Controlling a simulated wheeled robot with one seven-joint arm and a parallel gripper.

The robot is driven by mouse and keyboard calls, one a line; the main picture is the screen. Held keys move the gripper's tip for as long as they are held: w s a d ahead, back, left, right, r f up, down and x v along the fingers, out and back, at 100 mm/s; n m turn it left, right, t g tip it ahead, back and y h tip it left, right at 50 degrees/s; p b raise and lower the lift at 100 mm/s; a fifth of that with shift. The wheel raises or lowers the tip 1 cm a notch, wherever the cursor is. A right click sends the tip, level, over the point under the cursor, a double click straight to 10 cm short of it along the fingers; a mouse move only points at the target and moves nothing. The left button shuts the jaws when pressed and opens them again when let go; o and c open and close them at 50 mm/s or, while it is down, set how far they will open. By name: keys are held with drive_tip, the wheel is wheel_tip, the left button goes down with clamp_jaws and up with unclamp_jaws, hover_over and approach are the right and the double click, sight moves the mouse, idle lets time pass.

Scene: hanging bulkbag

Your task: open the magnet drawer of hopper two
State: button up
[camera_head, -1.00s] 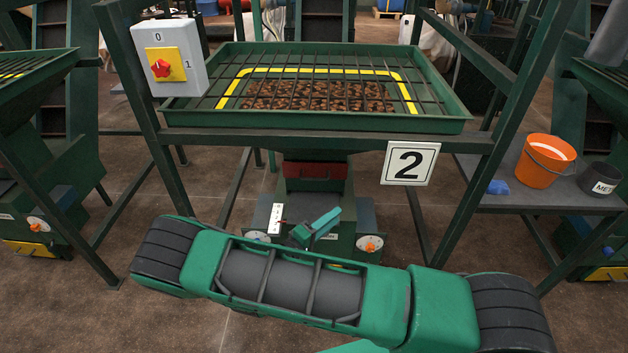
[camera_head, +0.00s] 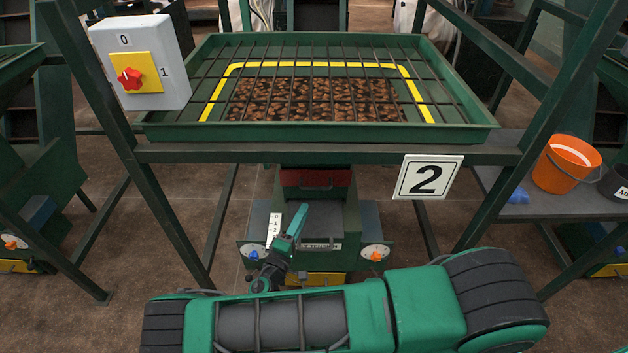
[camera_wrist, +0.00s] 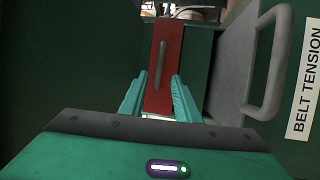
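Hopper two (camera_head: 318,133) is a green tray under a grid with brown lumps in it, marked by a "2" sign (camera_head: 427,177). Below it is a red drawer front (camera_head: 316,178), partly in the frame's shadow. In the wrist view the red front (camera_wrist: 164,75) carries a grey bar handle (camera_wrist: 160,65). My gripper (camera_head: 299,215) is in front of the machine, below the red front. In the wrist view my gripper (camera_wrist: 158,100) has its two teal fingers apart, with the red front and handle beyond them. Nothing shows between the fingers.
A grey panel with a bar handle (camera_wrist: 270,60) and a "BELT TENSION" label (camera_wrist: 304,85) stand right of the red front. The switch box (camera_head: 140,62) hangs left. Blue (camera_head: 254,254) and orange (camera_head: 376,256) knobs sit low on the machine. An orange bucket (camera_head: 566,165) stands right.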

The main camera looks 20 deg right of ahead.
sight(315, 189)
drive_tip(key=x, duration=1.1)
drive_tip(key=shift+w+d, duration=0.1)
drive_tip(key=shift+w, duration=0.05)
clamp_jaws()
